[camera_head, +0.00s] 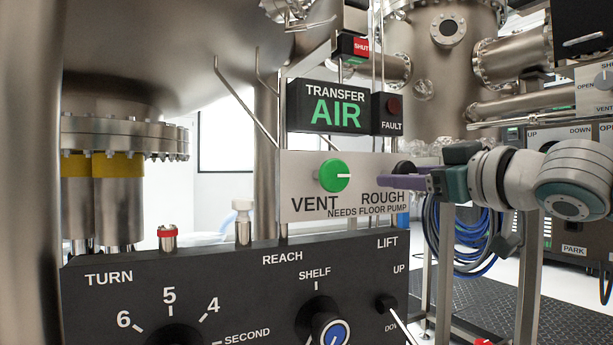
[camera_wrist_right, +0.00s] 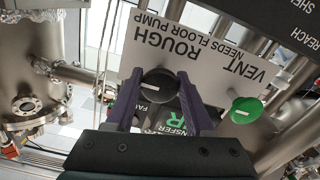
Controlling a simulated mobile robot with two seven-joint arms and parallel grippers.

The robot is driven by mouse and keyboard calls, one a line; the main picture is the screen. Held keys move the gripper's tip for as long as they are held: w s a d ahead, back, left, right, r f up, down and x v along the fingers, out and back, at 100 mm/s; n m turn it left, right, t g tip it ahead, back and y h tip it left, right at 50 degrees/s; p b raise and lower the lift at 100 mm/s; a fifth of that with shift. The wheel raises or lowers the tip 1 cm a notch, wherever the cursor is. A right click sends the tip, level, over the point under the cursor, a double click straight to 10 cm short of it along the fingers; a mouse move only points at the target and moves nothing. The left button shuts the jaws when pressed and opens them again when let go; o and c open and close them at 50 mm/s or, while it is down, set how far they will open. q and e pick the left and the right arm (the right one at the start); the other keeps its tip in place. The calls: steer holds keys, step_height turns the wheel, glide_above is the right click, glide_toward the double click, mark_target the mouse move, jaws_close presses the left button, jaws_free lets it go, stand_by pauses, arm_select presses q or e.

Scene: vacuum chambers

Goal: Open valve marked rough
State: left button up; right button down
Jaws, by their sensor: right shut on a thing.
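The ROUGH valve is a black knob (camera_head: 403,167) on the light panel (camera_head: 300,183), above the words ROUGH and NEEDS FLOOR PUMP. The same black knob (camera_wrist_right: 158,86) shows in the right wrist view with a white pointer mark lying about level in the picture. My right gripper (camera_head: 388,181) reaches in from the right with its purple fingers at the knob, one finger on each side, shut on it. The fingers partly hide the knob in the head view. The green VENT knob (camera_head: 334,175) is beside it, its white mark pointing right. My left gripper is out of view.
A sign (camera_head: 329,113) reading TRANSFER AIR and a dark FAULT box (camera_head: 391,112) sit just above the panel. A black control panel (camera_head: 240,290) with TURN, REACH and LIFT controls stands below. Blue cables (camera_head: 465,240) hang under my right arm.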

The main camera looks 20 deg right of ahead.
steer(key=n+p, duration=0.3)
steer(key=shift+r+n+p, duration=0.2)
steer(key=shift+n+p, duration=0.15)
steer(key=shift+n, duration=0.05)
steer(key=n+p, duration=0.2)
steer(key=n, duration=0.2)
steer(key=shift+n+p, duration=0.4)
steer(key=n+p, duration=0.2)
steer(key=n, duration=0.6)
steer(key=shift+n+p, duration=0.4)
steer(key=shift+f, duration=0.1)
steer(key=shift+n, duration=0.4)
steer(key=shift+c, duration=1.3)
jaws_free()
